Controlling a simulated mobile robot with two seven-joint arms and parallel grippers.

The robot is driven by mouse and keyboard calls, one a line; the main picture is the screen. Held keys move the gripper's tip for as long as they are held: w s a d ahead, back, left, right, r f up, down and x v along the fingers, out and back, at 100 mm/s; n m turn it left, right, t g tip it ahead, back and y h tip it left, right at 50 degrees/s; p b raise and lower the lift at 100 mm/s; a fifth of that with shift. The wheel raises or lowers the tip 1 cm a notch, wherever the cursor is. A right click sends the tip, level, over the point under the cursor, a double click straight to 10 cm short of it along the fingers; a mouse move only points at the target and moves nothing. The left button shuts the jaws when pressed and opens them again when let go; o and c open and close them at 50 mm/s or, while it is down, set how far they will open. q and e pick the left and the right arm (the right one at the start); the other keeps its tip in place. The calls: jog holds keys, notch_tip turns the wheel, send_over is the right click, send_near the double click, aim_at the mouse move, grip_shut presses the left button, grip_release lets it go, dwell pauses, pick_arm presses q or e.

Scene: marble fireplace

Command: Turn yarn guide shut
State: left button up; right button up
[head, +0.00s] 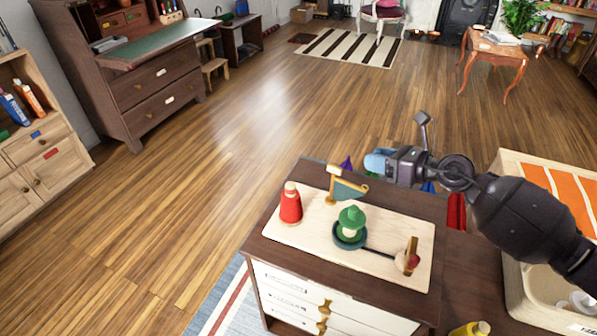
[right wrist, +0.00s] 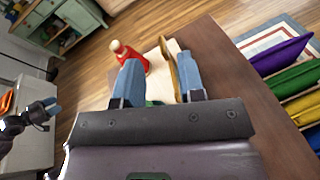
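A pale board (head: 290,233) lies on a dark brown cabinet. On it stands a wooden post with a green flag-like panel (head: 347,190), which seems to be the yarn guide. Beside it are a red peg figure (head: 290,204) and a green-hatted figure (head: 351,222). My right gripper (head: 377,162) is just right of the guide. In the right wrist view its blue fingers (right wrist: 160,82) are apart. A tan wooden piece (right wrist: 168,62), likely of the guide, shows near the right finger; I cannot tell whether they touch. My left gripper (right wrist: 50,106) shows small.
A small wooden post with a red ball (head: 408,257) stands at the board's right end. Purple, yellow and green folded cloths (right wrist: 285,80) are beside the cabinet. A pale wooden crate (head: 510,165) stands at the right.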

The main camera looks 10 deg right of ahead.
aim_at(337, 167)
jog(key=f+n, duration=0.1)
jog(key=a+f+n+g, duration=0.1)
jog(key=n, duration=0.1)
jog(key=shift+w+a+f+g+h, duration=0.1)
jog(key=shift+a+f+g+h, duration=0.05)
jog(key=shift+f+g+h, duration=0.2)
jog(key=b+x, duration=0.1)
jog(key=x, duration=0.8)
jog(key=shift+w+a, duration=0.1)
jog(key=shift+a, duration=0.05)
pick_arm(q)
jog(key=shift+s+a+f, duration=0.1)
jog(key=shift+s+f, duration=0.1)
jog(key=shift+f, duration=0.35)
pick_arm(e)
jog(key=shift+w+a, duration=0.1)
pick_arm(q)
jog(key=shift+w+a, duration=0.1)
pick_arm(e)
grip_shut()
